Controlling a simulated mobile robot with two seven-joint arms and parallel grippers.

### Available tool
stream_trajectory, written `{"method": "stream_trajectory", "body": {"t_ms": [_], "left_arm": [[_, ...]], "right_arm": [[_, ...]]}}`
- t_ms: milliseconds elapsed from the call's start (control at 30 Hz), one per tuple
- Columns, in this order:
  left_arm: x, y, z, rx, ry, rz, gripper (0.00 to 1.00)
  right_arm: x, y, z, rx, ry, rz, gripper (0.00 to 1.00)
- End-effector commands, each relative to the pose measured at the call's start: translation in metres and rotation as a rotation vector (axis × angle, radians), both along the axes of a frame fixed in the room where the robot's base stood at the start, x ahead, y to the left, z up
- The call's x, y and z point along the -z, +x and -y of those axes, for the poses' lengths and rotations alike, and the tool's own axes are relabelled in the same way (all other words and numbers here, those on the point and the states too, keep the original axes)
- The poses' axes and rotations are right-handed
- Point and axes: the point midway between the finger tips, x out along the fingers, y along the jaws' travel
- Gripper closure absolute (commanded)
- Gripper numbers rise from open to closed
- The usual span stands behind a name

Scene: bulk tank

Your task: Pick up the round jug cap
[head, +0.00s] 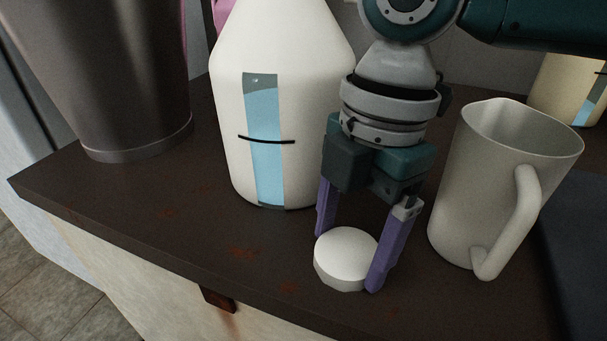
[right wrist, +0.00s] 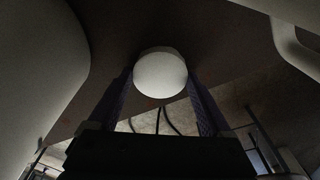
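The round jug cap (head: 346,258) is a white disc at the front of the dark counter (head: 190,220). My right gripper (head: 348,263) points down over it, with one purple finger on each side. In the right wrist view the cap (right wrist: 160,74) fills the space between the fingertips (right wrist: 160,78). The fingers are at or very near its sides, and I cannot tell whether they press on it. The cap looks to be at counter level; its underside is hidden. My left gripper is not in view.
A large white jug (head: 220,130) with a blue strip stands just behind and left of the gripper. A pale handled pitcher (head: 470,190) stands close on the right. A dark metal container (head: 120,80) is at the back left. The counter's front edge is close to the cap.

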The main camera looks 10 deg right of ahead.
Motion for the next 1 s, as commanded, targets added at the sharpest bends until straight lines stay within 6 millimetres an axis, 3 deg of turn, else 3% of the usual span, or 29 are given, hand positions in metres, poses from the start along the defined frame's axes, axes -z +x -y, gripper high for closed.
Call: {"method": "stream_trajectory", "body": {"t_ms": [67, 433, 767, 867, 1000], "left_arm": [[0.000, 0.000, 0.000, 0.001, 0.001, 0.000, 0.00], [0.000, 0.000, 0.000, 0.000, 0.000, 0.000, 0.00], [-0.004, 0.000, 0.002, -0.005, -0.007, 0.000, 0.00], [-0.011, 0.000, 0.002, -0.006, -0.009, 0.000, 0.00], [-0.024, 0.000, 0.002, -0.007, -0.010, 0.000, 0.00]], "right_arm": [[0.000, 0.000, 0.000, 0.000, 0.000, 0.000, 0.27], [0.000, 0.000, 0.000, 0.000, 0.000, 0.000, 0.69], [-0.009, 0.001, 0.000, 0.001, 0.002, 0.001, 0.70], [-0.027, 0.001, 0.000, -0.001, 0.002, 0.004, 0.70], [-0.065, 0.001, 0.000, -0.001, 0.002, 0.006, 0.70]]}}
